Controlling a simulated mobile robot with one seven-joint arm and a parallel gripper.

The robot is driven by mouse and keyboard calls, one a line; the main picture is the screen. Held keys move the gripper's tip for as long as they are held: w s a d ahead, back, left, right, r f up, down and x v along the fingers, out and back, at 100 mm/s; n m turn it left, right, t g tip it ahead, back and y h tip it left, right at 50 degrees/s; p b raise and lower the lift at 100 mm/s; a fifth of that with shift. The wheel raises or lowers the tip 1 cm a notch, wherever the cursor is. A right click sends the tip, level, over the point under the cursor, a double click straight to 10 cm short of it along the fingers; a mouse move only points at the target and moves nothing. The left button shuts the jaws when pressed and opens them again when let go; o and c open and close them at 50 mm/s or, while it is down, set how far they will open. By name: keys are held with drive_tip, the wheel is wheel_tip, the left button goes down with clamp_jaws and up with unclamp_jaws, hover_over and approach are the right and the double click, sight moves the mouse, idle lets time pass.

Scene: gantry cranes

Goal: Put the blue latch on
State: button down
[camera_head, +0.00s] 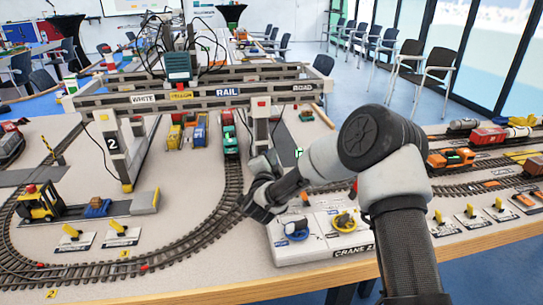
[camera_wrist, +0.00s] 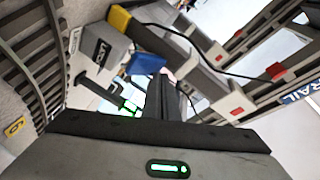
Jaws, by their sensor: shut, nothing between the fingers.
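The control panel's blue latch is not clearly visible in the wrist view.
Curved model rail track (camera_head: 175,255) runs left of the panel. A grey gantry crane (camera_head: 200,95) stands behind, with its leg (camera_head: 118,150) at left. Small yellow levers (camera_head: 75,231) stand near the front left. More levers (camera_head: 470,211) and trains are at right.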

drive_tip(key=shift+w+a+f+b, duration=0.2)
drive_tip(key=shift+w+f+b, duration=0.45)
drive_tip(key=shift+f+b, duration=0.25)
idle(0.8)
drive_tip(key=shift+w+a+f+b, duration=0.2)
drive_tip(key=shift+w+f+b, duration=0.25)
drive_tip(key=shift+f, duration=0.35)
idle(1.0)
drive_tip(key=shift+s+d+r+p, duration=0.25)
drive_tip(key=shift+s+r+p, duration=0.15)
drive_tip(key=shift+s+r, duration=0.4)
drive_tip(key=shift+s+d+r+p, duration=0.2)
drive_tip(key=shift+s+r+p, duration=0.3)
drive_tip(key=shift+r, duration=0.4)
drive_tip(key=shift+s+r, duration=0.1)
drive_tip(key=shift+s+d+r+p, duration=0.25)
drive_tip(key=shift+s+r+p, duration=0.15)
drive_tip(key=shift+s+r, duration=0.5)
drive_tip(key=shift+s+d+r+p, duration=0.2)
drive_tip(key=shift+s+r+p, duration=0.15)
drive_tip(key=shift+s+r, duration=0.45)
drive_tip(key=shift+r, duration=0.1)
